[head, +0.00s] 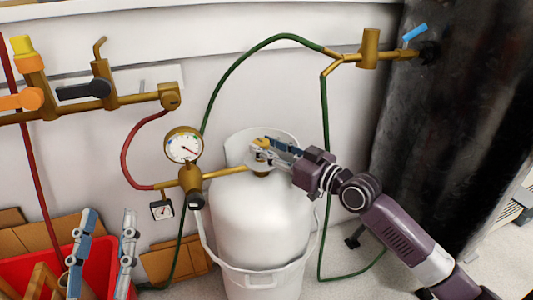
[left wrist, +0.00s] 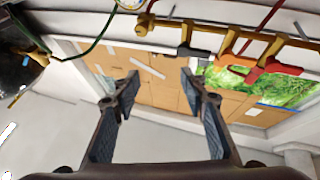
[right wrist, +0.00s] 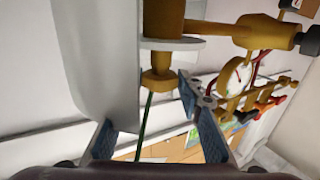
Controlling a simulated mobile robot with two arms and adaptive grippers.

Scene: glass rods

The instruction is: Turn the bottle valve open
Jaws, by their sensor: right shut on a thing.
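The white gas bottle (head: 262,218) stands upright in the middle of the head view. Its brass bottle valve (head: 262,143) is at the top, inside a white collar (head: 240,147). My right gripper (head: 268,152) reaches in from the right and is shut on the valve. In the right wrist view the brass valve (right wrist: 158,84) shows between the fingers; the left fingertip is hidden behind a white part. My left gripper (head: 105,217) is open and empty at the lower left, away from the bottle. The left wrist view shows its fingers (left wrist: 160,83) apart.
A pressure gauge (head: 183,145) and brass regulator (head: 191,182) join the bottle from the left. A red hose (head: 126,150) and green hose (head: 222,82) run to wall pipes. A red bin (head: 105,252) lies below my left gripper. A dark cylinder (head: 440,120) stands right.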

